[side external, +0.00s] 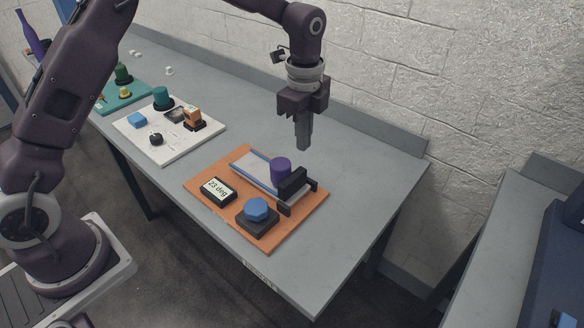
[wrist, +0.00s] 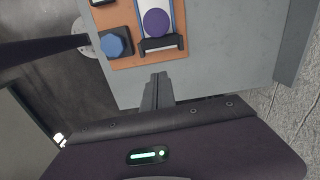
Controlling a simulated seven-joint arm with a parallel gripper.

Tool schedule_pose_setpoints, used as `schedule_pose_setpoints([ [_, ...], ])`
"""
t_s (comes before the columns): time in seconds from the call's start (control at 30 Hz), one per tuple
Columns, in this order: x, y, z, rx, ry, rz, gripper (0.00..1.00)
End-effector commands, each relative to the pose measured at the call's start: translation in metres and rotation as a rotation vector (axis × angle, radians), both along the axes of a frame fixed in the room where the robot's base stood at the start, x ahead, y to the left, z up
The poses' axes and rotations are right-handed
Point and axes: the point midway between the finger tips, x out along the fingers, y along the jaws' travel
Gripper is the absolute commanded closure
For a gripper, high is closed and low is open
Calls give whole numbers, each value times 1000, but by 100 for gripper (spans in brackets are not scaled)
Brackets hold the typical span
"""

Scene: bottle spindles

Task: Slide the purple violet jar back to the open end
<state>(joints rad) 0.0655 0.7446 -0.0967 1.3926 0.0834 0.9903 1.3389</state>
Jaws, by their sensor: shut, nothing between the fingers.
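The purple jar (side external: 281,169) stands upright in a light channel with blue side rails (side external: 247,170) on an orange board (side external: 213,171). It is close to a black bracket (side external: 293,183) across the right end of the channel. In the wrist view the jar (wrist: 157,22) shows as a round purple top just beyond the black bracket (wrist: 160,43). My gripper (side external: 303,146) is shut and empty, pointing down above the table behind and right of the jar, apart from it. In the wrist view my gripper's fingertips (wrist: 158,77) are below the bracket.
A display reading "23 deg" (side external: 217,190) and a blue knob on a black base (side external: 256,209) share the orange board. A white board (side external: 151,147) with several parts and a teal board (side external: 113,104) stand farther left. Table right of the orange board is clear; a wall runs behind.

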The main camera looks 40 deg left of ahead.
Motion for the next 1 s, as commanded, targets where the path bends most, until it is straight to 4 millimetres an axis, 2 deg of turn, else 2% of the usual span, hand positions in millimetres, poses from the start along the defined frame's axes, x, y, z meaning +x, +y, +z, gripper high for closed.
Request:
schedule_pose_setpoints([
  [0.03, 4, -2, -11, -1, 12, -32, 100],
  [0.27, 6, -3, -42, -1, 22, -61, 100],
  [0.63, 5, -3, -123, -1, 22, -58, 100],
  [0.7, 7, 13, -119, -1, 19, -53, 100],
  [0.8, 7, 26, -118, -1, 18, -55, 100],
  [1.0, 7, 37, -118, -1, 18, -57, 100],
])
